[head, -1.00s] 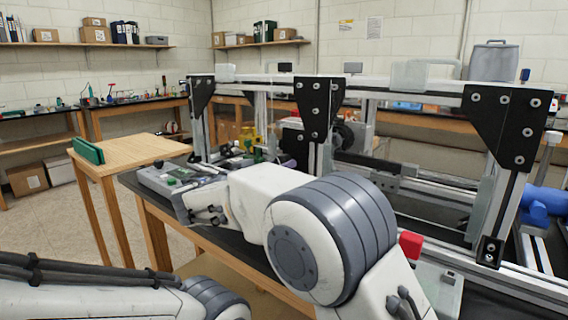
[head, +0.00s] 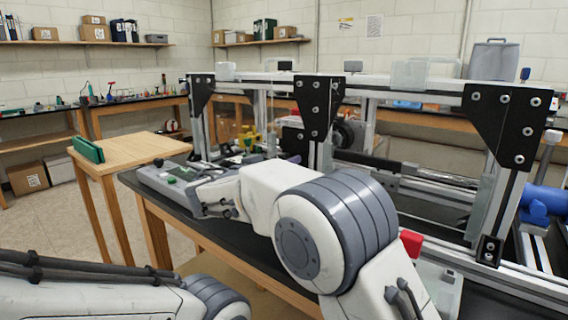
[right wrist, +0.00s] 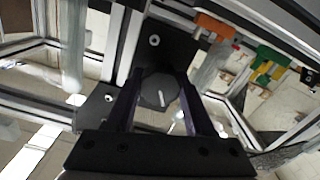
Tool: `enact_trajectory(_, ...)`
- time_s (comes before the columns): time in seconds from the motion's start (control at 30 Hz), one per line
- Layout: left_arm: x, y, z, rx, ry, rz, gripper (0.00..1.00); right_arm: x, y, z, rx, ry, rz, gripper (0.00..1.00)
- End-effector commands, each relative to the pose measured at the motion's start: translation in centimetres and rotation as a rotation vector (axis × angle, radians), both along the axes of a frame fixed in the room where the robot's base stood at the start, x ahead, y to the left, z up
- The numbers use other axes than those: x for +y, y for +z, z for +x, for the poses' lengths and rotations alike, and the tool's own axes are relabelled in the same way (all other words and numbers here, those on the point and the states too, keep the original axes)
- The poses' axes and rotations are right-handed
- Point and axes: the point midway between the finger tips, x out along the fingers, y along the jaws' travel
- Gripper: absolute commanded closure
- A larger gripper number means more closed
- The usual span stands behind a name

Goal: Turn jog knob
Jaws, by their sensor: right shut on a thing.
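The jog knob (right wrist: 158,90) is a round dark grey dial with a white mark on its face, in the middle of the right wrist view. A black plate (right wrist: 166,46) with a pale bolt shows just beyond it. My right gripper (right wrist: 160,86) has its two dark fingers on either side of the knob and is shut on it. In the head view my right arm reaches in from the lower right, and I cannot make out the fingers or the knob there. My left arm shows at the lower left of the head view, its gripper out of view.
An aluminium frame with black corner plates (head: 502,125) stands on the dark bench around my right arm. A grey control box (head: 165,184) lies at the bench's left end. A red block (head: 411,243) is close beside my arm. A wooden table (head: 130,152) stands left.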

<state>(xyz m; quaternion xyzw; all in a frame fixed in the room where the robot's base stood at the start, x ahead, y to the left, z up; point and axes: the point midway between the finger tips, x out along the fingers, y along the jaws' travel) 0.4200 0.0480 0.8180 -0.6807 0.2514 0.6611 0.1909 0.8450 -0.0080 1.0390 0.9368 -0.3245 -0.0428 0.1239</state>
Motion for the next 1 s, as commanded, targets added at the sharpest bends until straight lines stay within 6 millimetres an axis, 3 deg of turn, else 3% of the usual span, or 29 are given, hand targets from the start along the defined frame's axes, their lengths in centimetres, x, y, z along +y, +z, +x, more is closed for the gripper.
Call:
enact_trajectory(0.53, 0.0, -1.9, 0.0, 0.000, 0.000, 0.000, 0.36, 0.0, -0.2, -0.1, 0.237, -0.004, -0.297, 1.00)
enact_trajectory(1.0, 0.0, -1.7, 0.0, 0.000, 0.000, 0.000, 0.36, 0.0, 0.0, 0.0, 0.516, -0.003, -0.649, 1.00)
